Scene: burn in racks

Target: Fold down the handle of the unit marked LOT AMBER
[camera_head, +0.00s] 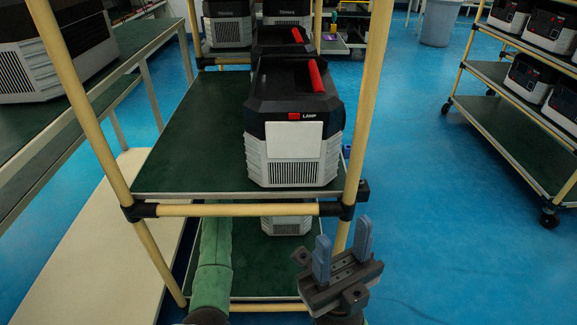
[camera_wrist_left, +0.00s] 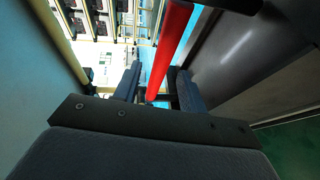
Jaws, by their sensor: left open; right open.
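A grey-and-black unit (camera_head: 293,130) with a blank white front panel stands on the upper green shelf in the head view; its small label seems to read LAMP. Its red handle (camera_head: 316,76) sticks up. Part of a lower-shelf unit (camera_head: 287,226) shows below. I cannot read LOT AMBER anywhere. My left arm goes under the upper shelf, which hides the gripper in the head view. In the left wrist view my left gripper (camera_wrist_left: 157,88) is open, with a red bar (camera_wrist_left: 168,55) between or just beyond its fingers. My right gripper (camera_head: 343,250) is open and empty before the rack.
The rack has cream posts (camera_head: 367,105) and a front rail (camera_head: 235,210) close to my arms. Another unit (camera_head: 282,40) with a red handle stands behind. A rack (camera_head: 520,125) with several units is at right. Blue floor (camera_head: 410,150) between is clear.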

